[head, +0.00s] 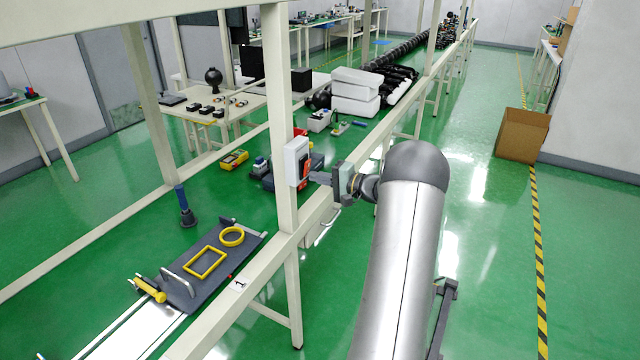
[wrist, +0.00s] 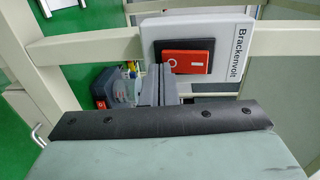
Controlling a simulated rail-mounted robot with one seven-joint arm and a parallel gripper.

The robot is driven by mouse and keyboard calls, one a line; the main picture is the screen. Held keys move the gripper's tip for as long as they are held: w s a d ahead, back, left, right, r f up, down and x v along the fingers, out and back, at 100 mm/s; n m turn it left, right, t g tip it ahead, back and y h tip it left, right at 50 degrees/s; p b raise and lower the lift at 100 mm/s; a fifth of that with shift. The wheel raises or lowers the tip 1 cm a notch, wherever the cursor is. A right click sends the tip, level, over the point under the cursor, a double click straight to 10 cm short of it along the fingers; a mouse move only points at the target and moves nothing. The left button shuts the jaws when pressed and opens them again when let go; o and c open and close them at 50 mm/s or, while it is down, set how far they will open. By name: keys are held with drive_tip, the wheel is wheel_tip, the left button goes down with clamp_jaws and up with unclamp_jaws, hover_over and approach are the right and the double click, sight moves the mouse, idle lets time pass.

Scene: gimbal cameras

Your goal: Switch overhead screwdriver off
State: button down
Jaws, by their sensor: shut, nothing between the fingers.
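A white switch box (head: 292,150) is fixed to the cream upright post. In the wrist view the box (wrist: 230,30), lettered "Brackenvolt", carries a black plate (wrist: 158,52) with a red rocker switch (wrist: 188,63). A white ring mark shows at the rocker's left end. My gripper (head: 316,178) is shut and empty, just right of the box's lower part in the head view. In the wrist view its fingertips (wrist: 160,72) overlap the plate's lower left, beside the rocker's left end. I cannot tell whether they touch. I cannot identify the screwdriver itself.
The post (head: 275,90) and long cream rail (head: 340,185) stand close to my gripper. Behind the post are a red and dark tool (head: 290,172) and a yellow meter (head: 234,159). A dark tray (head: 205,262) holds yellow frames. The right floor is open up to a cardboard box (head: 522,135).

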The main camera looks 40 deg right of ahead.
drive_tip(key=f+b+v, duration=0.3)
drive_tip(key=b+v, duration=0.2)
drive_tip(key=v, duration=0.8)
drive_tip(key=shift+s, duration=0.45)
drive_tip(key=shift+d, duration=0.15)
drive_tip(key=a+n+g+y, duration=0.2)
drive_tip(key=a+n+g, duration=0.55)
drive_tip(key=a, duration=2.05)
drive_tip(key=s+a+f+g+h, duration=0.1)
drive_tip(key=s+a+g+h, duration=0.1)
drive_tip(key=s+a+g, duration=0.7)
drive_tip(key=s+a+f+n+h, duration=0.1)
drive_tip(key=s+a+n+h, duration=0.1)
drive_tip(key=s, duration=0.4)
drive_tip(key=s+a+f+n+t+h, duration=0.1)
drive_tip(key=s+a+n+h, duration=0.2)
drive_tip(key=s, duration=0.3)
drive_tip(key=shift+a+f+n+h, duration=0.3)
drive_tip(key=shift+n+h, duration=0.15)
drive_tip(key=shift+h, duration=0.45)
